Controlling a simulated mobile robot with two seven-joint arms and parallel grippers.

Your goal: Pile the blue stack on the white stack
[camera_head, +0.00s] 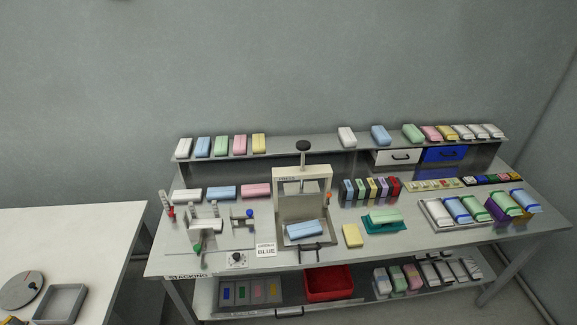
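Several blue and white blocks are in view, and I cannot tell which ones are the task's stacks. On the table, a white block (187,195) lies at the left with a blue block (221,192) just right of it, apart. Another blue block (306,228) sits on the base of the press (302,173). On the back shelf, a white block (183,148) and a blue block (203,147) stand at the left. Another white block (347,136) and blue block (380,134) stand farther right, apart. Neither of my grippers is in view.
A fixture with clamps (203,222) fills the table's left front, beside a card reading BLUE (265,250). A yellow block (352,236) and a teal holder (378,228) stand right of the press. A red bin (330,283) is below. A white side table (70,235) stands left.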

